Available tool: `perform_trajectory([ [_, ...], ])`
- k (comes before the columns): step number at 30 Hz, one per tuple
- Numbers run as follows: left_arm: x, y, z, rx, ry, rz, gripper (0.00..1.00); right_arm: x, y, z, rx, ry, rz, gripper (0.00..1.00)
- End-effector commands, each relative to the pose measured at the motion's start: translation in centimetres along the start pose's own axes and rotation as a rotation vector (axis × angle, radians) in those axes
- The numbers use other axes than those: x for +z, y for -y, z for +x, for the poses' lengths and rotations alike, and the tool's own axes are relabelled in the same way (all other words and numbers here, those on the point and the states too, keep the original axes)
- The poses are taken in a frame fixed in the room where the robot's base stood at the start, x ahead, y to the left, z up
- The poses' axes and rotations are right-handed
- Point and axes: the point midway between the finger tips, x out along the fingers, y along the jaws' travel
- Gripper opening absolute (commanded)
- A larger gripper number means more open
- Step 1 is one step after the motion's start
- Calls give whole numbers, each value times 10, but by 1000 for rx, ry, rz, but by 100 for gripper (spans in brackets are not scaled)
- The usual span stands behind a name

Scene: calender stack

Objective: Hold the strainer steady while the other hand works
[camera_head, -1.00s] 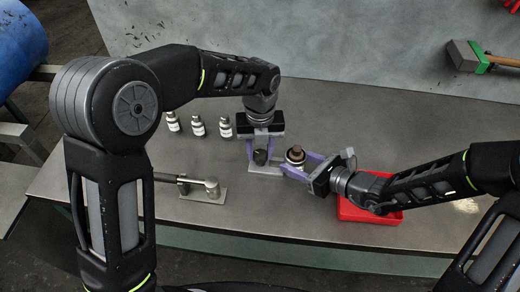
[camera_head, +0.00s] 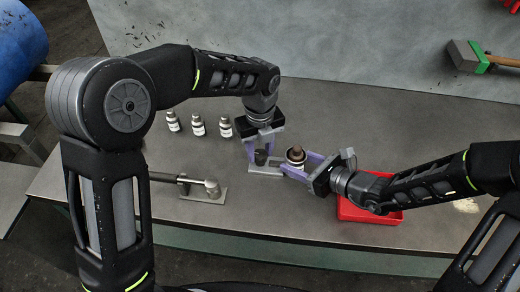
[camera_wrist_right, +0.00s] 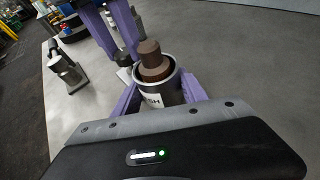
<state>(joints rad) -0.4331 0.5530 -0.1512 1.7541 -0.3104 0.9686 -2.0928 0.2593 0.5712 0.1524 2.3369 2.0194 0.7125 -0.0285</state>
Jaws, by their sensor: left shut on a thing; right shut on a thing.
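A silver cylinder (camera_head: 295,162) with a brown stepped top (camera_head: 296,151) is held upright between the purple fingers of my right gripper (camera_head: 296,162). It also shows in the right wrist view (camera_wrist_right: 168,92), with a white label ending in "SH"; I take it for the strainer. My left gripper (camera_head: 264,156) points down just left of it, fingers either side of a small dark piece (camera_head: 261,157) above a grey plate (camera_head: 266,170). The left fingertips partly hide this piece, so its full shape is unclear. The two grippers are close together.
Several small silver bottles (camera_head: 198,126) stand behind on the left. A metal fixture with a bar (camera_head: 211,189) lies at front left. A red tray (camera_head: 370,215) sits under my right arm. The table's centre back is clear.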

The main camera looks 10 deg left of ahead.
Motion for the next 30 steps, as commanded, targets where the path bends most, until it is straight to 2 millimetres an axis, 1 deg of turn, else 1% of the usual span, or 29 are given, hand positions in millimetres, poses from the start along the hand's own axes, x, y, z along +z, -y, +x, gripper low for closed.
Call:
perform_trajectory([
  [30,0,-2,0,0,1,-961,0,0,0,0,0,0,0,0],
])
